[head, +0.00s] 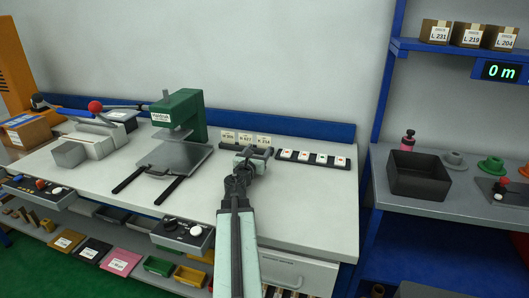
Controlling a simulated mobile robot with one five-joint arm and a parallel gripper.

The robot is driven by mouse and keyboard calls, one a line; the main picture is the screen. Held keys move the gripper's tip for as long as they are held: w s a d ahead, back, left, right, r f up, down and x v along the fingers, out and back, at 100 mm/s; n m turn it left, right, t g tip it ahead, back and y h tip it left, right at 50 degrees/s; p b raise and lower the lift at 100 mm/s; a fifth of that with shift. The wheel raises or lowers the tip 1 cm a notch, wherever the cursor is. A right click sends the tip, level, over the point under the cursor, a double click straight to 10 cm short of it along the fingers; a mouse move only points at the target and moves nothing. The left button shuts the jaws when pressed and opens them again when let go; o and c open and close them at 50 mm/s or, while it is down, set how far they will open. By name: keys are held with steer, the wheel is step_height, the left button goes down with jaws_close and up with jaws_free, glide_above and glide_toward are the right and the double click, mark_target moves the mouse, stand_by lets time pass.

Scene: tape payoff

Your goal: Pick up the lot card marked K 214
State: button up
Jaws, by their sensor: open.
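Several small pale lot cards stand upright in a dark rack (223,147) at the back of the white workbench. The left card (228,136), the middle card (245,138) and the right card (263,140) show printed codes too small to read surely, so I cannot tell which is K 214. My gripper (257,153) is open in front of the rack, with its tips just below the right card in the picture. I see nothing held. I cannot tell whether it touches the rack. The gripper hides part of the rack.
A green press (182,112) stands left of the rack. A black strip (313,158) with several white tiles lies to the right. The bench front right of my arm is clear. A dark bin (418,175) and shelved boxes (470,34) are further right.

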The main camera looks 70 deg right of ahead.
mark_target(264, 140)
steer(key=d, duration=0.8)
steer(key=shift+w+r, duration=0.15)
steer(key=shift+w, duration=0.15)
steer(key=shift+a, duration=0.15)
steer(key=c, duration=1)
